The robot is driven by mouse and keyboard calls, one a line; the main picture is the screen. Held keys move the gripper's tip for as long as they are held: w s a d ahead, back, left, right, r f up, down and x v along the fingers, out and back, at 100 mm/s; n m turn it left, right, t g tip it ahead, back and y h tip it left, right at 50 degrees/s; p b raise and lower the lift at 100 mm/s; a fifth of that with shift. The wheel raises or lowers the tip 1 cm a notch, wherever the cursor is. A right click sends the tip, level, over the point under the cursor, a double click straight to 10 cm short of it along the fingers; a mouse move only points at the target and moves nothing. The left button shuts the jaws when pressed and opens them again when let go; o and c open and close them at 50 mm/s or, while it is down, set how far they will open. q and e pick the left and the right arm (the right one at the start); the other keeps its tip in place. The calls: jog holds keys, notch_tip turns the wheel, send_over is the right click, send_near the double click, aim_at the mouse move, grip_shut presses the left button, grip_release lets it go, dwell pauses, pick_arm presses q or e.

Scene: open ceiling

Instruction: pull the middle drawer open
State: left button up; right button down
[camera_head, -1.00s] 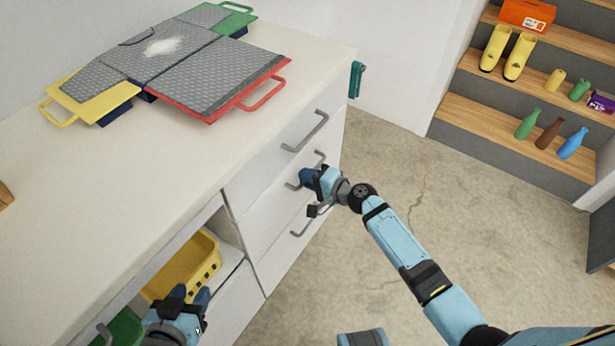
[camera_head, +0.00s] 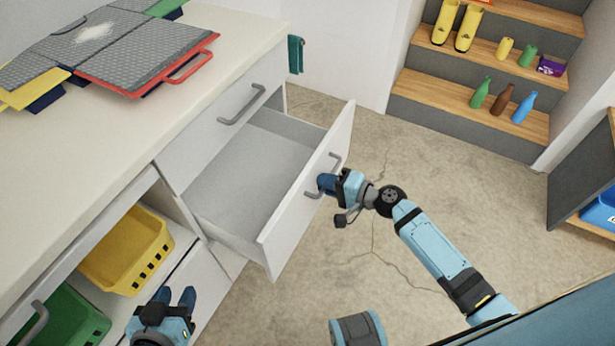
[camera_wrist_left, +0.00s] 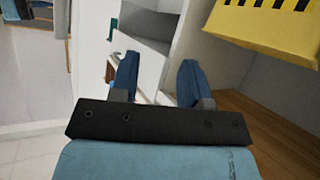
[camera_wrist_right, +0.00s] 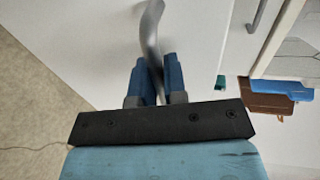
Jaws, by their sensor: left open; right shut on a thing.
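The middle drawer (camera_head: 285,225) stands well out from the white cabinet, and its grey inside looks empty. Its grey bar handle (camera_head: 336,160) is on the drawer front and also shows in the right wrist view (camera_wrist_right: 151,28). My right gripper (camera_head: 322,183) is shut on this handle, with the blue fingers on either side of the bar (camera_wrist_right: 157,68). My left gripper (camera_head: 180,297) is open and empty, low in front of the open shelf part of the cabinet, and its spread fingers show in the left wrist view (camera_wrist_left: 157,70).
The top drawer with its handle (camera_head: 242,105) is shut above. A yellow basket (camera_head: 128,250) and a green basket (camera_head: 62,325) sit in the cabinet's left part. Folded grey panels (camera_head: 130,45) lie on the counter. Bare floor (camera_head: 350,240) lies beyond the drawer front.

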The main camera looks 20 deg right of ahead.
pick_arm(q)
jog(key=shift+w+d+r+t+h+b, duration=0.2)
jog(key=shift+w+r+t+b, duration=0.15)
jog(key=shift+r, duration=0.25)
jog(key=shift+w+d+r+t+h+b, duration=0.15)
jog(key=shift+w+r+t+b, duration=0.1)
jog(key=shift+w+r+b, duration=0.25)
pick_arm(e)
jog(key=f+v, duration=0.1)
jog(key=v, duration=0.5)
jog(key=shift+s+d, duration=0.4)
jog(key=shift+s, duration=0.05)
pick_arm(q)
jog(key=shift+s, duration=0.15)
pick_arm(e)
jog(key=shift+f, duration=0.15)
jog(key=c, duration=1.2)
grip_release()
pick_arm(q)
jog(key=shift+s+f, duration=0.15)
jog(key=shift+f, duration=0.05)
